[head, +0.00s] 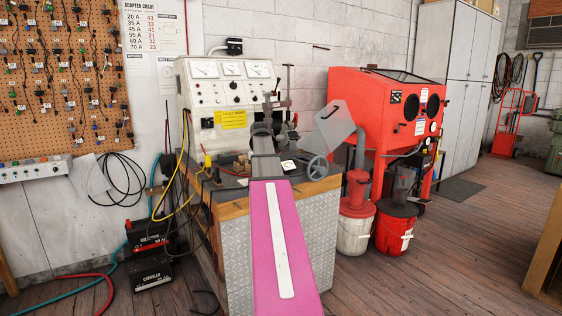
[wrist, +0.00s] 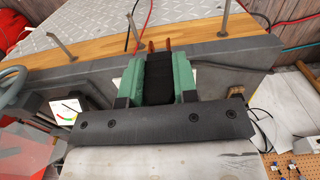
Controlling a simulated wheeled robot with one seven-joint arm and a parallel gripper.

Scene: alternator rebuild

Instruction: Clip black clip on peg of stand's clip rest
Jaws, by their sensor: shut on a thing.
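In the wrist view my gripper (wrist: 158,62) has two green fingers shut on a black block-like thing, which I take to be the black clip (wrist: 160,78). Two reddish prongs show at its far end. I cannot tell which peg belongs to the clip rest. The clip appears apart from the pegs. In the head view my own arm hides the gripper and clip over the bench.
The test bench (head: 315,190) carries a meter panel (head: 230,95) at the back and a grey handwheel (head: 317,168) at the right. Yellow and dark cables hang at its left side. A red blasting cabinet (head: 375,110) stands to the right, with buckets below.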

